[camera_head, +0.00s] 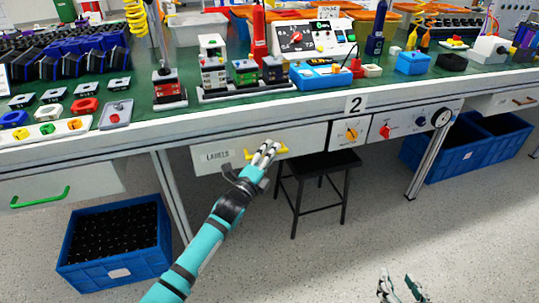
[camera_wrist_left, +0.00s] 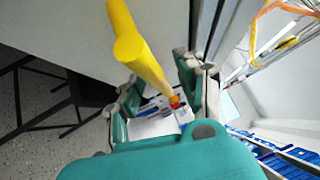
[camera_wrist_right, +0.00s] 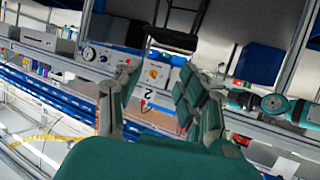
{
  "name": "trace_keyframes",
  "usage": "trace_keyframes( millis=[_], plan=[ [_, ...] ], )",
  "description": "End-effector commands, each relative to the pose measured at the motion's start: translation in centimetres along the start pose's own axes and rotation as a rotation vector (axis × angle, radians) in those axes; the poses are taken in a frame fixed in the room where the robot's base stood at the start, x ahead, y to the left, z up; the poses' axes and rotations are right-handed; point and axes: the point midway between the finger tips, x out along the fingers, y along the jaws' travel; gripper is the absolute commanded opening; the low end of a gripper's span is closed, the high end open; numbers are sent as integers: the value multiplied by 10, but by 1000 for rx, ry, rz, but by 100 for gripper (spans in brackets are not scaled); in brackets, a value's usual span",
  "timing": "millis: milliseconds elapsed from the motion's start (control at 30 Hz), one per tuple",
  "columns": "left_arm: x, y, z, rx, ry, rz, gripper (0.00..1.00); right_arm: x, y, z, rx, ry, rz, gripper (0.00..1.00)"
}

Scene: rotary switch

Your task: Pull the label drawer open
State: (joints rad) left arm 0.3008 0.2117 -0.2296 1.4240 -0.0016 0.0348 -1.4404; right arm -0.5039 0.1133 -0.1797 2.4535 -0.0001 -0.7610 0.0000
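The label drawer (camera_head: 232,163), marked LABELS, is in the grey front under the workbench. Its front looks flush with the panel beside it. It has a yellow handle (camera_head: 251,154). My left gripper (camera_head: 268,147) is at the right end of this handle. In the left wrist view the yellow handle (camera_wrist_left: 138,50) reaches in between the parted fingers of my left gripper (camera_wrist_left: 158,88), with a gap on the right finger's side. Whether a finger touches it cannot be told. My right gripper (camera_head: 401,284) is open and empty, low over the floor; its parted fingers (camera_wrist_right: 155,88) show in the right wrist view.
A blue crate (camera_head: 118,268) is on the floor at left. A panel with knobs (camera_head: 390,127) adjoins the drawer. The bench top is crowded. The floor in front is clear.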

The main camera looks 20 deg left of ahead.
Motion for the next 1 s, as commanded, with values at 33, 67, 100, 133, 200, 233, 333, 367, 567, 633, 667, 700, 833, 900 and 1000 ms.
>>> trace_keyframes(
  millis=[33, 67, 100, 133, 200, 233, 333, 367, 567, 633, 667, 700, 833, 900, 1000],
  plan=[
    [0, 0, 0, 0, 0, 0, 37, 0, 0, 0, 0, 0, 0, 40],
    [0, 0, 0, 0, 0, 0, 37, 0, 0, 0, 0, -1, 0, 40],
    [0, 0, 0, 0, 0, 0, 35, 0, 0, 0, 0, -1, 0, 40],
    [0, 0, 0, 0, 0, -1, 31, 0, 0, 0, 0, -1, 0, 40],
    [0, 0, 0, 0, 0, -1, 22, 0, 0, 0, 0, -1, 0, 40],
    [0, 0, 0, 0, 0, -1, 18, 0, 0, 0, 0, -2, 0, 40],
    [0, 0, 0, 0, 0, -1, 4, 0, 0, 0, 0, -2, 0, 40],
    [0, 0, 0, 0, 0, 0, 1, 0, 0, 0, 0, -2, 0, 40],
    [-1, 0, 0, 0, 0, 1, 0, 0, 0, 1, 0, -3, 0, 40],
    [-1, 1, 0, 1, 0, 1, 0, 0, 0, 1, 0, -3, 0, 40],
    [-1, 1, 0, 1, 0, 2, 0, 0, 0, 1, 0, -3, 0, 40],
    [-1, 1, 0, 1, 0, 2, 0, 0, 0, 1, 0, -3, 0, 40],
    [-1, 1, 0, 2, 0, 3, 0, 0, 0, 0, 0, -4, 0, 40],
    [-2, 1, 1, 2, 0, 3, 0, 0, 0, 1, 0, -12, 0, 40],
    [-6, 0, 2, 3, 0, 4, 0, -4, 3, 14, 0, -80, 6, 40]
  ],
)
